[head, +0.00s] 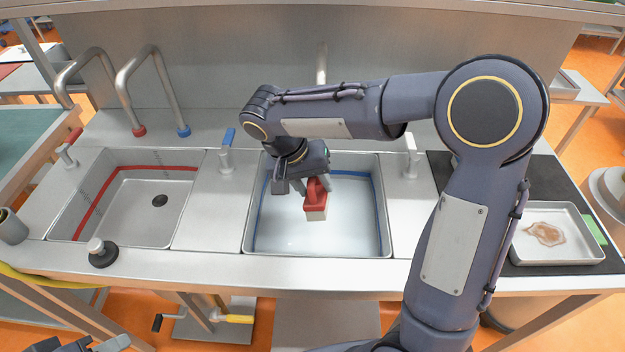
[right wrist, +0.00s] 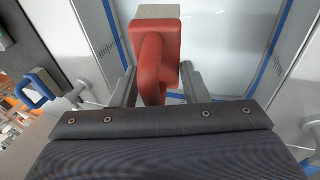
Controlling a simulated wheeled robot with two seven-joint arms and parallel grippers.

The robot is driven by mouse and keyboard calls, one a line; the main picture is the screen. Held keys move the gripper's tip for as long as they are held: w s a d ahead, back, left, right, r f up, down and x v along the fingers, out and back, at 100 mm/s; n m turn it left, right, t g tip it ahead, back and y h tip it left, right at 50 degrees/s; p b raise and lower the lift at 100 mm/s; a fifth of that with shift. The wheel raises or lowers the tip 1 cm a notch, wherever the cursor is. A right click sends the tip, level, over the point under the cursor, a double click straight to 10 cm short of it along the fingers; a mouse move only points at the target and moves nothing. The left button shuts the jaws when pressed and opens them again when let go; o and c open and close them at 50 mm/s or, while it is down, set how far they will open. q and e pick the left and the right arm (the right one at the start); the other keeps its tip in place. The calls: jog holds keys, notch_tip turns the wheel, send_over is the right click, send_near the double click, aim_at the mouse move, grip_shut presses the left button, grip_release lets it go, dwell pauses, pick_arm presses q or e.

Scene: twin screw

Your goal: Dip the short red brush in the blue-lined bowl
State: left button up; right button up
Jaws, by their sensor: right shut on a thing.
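The short red brush (head: 315,193) has a red handle and a pale block of bristles at its lower end. My right gripper (head: 309,184) is shut on its handle. In the right wrist view the red handle (right wrist: 154,62) sits between the two fingers. The blue-lined bowl (head: 290,241) is the right basin in the counter, with a blue stripe around its inner wall. The brush is over its middle, inside the rim outline; I cannot tell whether the bristles touch the pale surface below. A dark part at the bottom left edge may be my left gripper (head: 95,345).
A red-lined basin (head: 150,212) with a drain is at left. A black plunger-like stopper (head: 102,254) stands on the front ledge. Taps and levers line the back, including a blue-handled lever (head: 227,148). A tray (head: 540,255) with a brownish stain sits on a dark mat at right.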

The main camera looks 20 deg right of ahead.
jog(key=shift+f+b, duration=5.3)
jog(key=shift+f, duration=1.6)
jog(key=shift+r, duration=0.1)
notch_tip(320, 180, up, 16)
jog(key=p, duration=1.2)
jog(key=shift+f, duration=0.25)
notch_tip(320, 180, up, 4)
jog(key=p, duration=0.3)
jog(key=shift+f, duration=0.1)
